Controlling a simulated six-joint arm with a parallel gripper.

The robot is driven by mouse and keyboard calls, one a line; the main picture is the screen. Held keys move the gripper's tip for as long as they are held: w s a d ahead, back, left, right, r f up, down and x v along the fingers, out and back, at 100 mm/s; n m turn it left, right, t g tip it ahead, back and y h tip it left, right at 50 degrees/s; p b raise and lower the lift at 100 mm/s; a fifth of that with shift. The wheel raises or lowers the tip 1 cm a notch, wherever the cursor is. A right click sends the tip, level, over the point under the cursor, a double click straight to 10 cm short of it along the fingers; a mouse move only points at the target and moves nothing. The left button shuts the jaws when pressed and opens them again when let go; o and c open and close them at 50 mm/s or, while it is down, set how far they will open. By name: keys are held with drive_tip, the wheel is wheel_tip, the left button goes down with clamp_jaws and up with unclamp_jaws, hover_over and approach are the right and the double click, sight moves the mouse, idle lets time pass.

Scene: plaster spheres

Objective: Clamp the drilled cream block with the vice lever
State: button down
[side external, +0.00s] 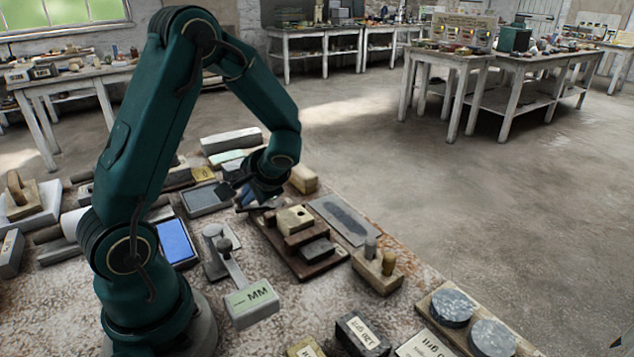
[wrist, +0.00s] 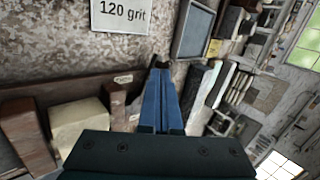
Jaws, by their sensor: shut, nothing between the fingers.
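The cream block (side external: 294,219) with a dark drilled hole in its top sits in the reddish-brown wooden vice (side external: 329,264) in the side view. It shows in the wrist view (wrist: 80,122), left of my fingers, partly hidden by the gripper body. A reddish-brown vice piece (wrist: 33,140) stands at its left there. My gripper (side external: 247,202) is above the bench, just left of the vice; in the wrist view its blue fingers (wrist: 162,75) are together and empty. I cannot clearly pick out the vice lever. Whether the block is clamped tight cannot be told.
A grey plate (side external: 344,220) lies right of the vice, and a wooden block with pegs (side external: 377,267) stands front right. A "120 grit" card (wrist: 124,14) lies near the fingers.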

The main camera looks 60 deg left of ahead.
drive_tip(key=shift+s+a+m+t, duration=0.1)
drive_tip(key=shift+a+m+t, duration=0.1)
drive_tip(key=shift+m+t, duration=0.4)
drive_tip(key=shift+a+m, duration=0.1)
drive_tip(key=shift+m, duration=0.3)
drive_tip(key=shift+a+m+t, duration=0.2)
drive_tip(key=shift+m+t, duration=0.3)
drive_tip(key=shift+a, duration=1.1)
drive_tip(key=shift+a+m+t, duration=0.4)
drive_tip(key=shift+a+m, duration=0.1)
drive_tip(key=shift+m, duration=0.1)
drive_tip(key=shift+w+a+f, duration=0.1)
drive_tip(key=shift+w+a, duration=0.85)
drive_tip(key=shift+a, duration=0.25)
drive_tip(key=shift+w+a, duration=0.3)
drive_tip(key=shift+w, duration=0.35)
